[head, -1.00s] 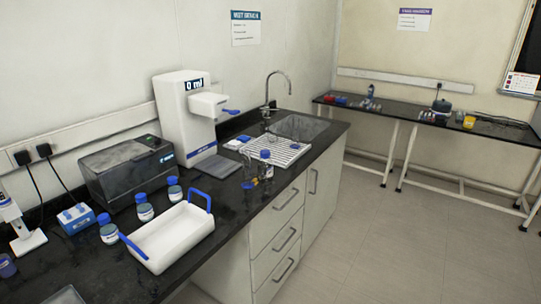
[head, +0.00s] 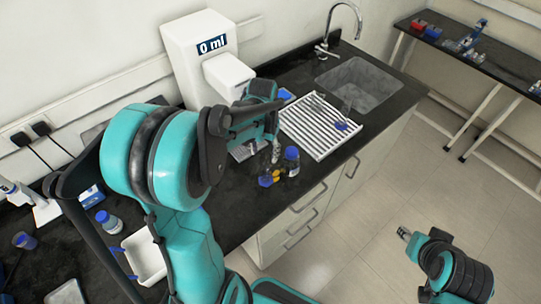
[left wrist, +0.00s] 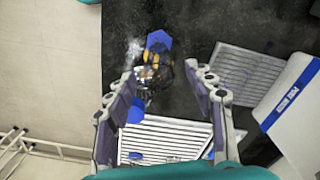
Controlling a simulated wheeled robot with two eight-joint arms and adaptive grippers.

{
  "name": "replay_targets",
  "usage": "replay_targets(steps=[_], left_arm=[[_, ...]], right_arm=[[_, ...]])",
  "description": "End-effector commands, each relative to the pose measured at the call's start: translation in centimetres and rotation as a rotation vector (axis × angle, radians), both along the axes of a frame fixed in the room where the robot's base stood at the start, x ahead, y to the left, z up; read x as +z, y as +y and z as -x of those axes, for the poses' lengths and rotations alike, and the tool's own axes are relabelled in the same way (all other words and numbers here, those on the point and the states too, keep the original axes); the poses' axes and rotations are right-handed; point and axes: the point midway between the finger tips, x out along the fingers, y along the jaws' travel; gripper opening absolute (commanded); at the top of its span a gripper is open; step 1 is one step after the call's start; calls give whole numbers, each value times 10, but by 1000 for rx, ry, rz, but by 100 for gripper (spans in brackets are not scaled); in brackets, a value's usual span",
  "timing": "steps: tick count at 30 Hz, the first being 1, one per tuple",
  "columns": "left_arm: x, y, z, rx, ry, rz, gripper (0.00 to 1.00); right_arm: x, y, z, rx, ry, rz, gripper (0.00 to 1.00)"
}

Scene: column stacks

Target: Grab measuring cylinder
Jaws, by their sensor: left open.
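A small cluster stands near the counter's front edge in the head view, left of the white rack. It holds a clear, slender piece (head: 276,153) that looks like the measuring cylinder, a blue hexagonal piece (head: 265,181) and yellow bits (head: 276,173). A blue-capped bottle (head: 291,160) is beside them. In the left wrist view the blue hexagonal piece (left wrist: 159,40) and yellow bits (left wrist: 155,61) lie beyond and between my open left fingers (left wrist: 162,85), which appear empty. My left gripper (head: 262,130) is above the counter by the cluster. My right gripper (head: 404,233) is over the floor, its jaws unclear.
The white rack (head: 318,127) and sink (head: 360,85) are right of the cluster. A white dispenser (head: 200,50) stands behind. A white tray (head: 145,257) and a blue-capped bottle (head: 109,222) are at the left, partly behind my arm.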

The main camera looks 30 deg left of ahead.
Motion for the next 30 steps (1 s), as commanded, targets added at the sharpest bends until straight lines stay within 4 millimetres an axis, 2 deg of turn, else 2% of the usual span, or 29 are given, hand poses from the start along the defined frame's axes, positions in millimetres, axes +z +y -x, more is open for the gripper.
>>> replay_targets(steps=[2, 18, 26, 27, 30], left_arm=[[-4, 2, -1, 1, 8, 2, 54], [-75, -2, -1, 0, 8, 2, 54], [-78, -2, -1, 0, 8, 2, 54], [-78, -2, -1, 0, 8, 2, 51], [-78, -2, -1, 0, 8, 2, 25]], right_arm=[[2, 0, 0, 0, 0, 0, 40], [-14, 0, 0, 0, 0, 0, 40], [-14, 0, 0, 0, 0, 0, 40], [-14, 0, 0, 0, 0, 0, 40], [-14, 0, 0, 0, 0, 0, 40]])
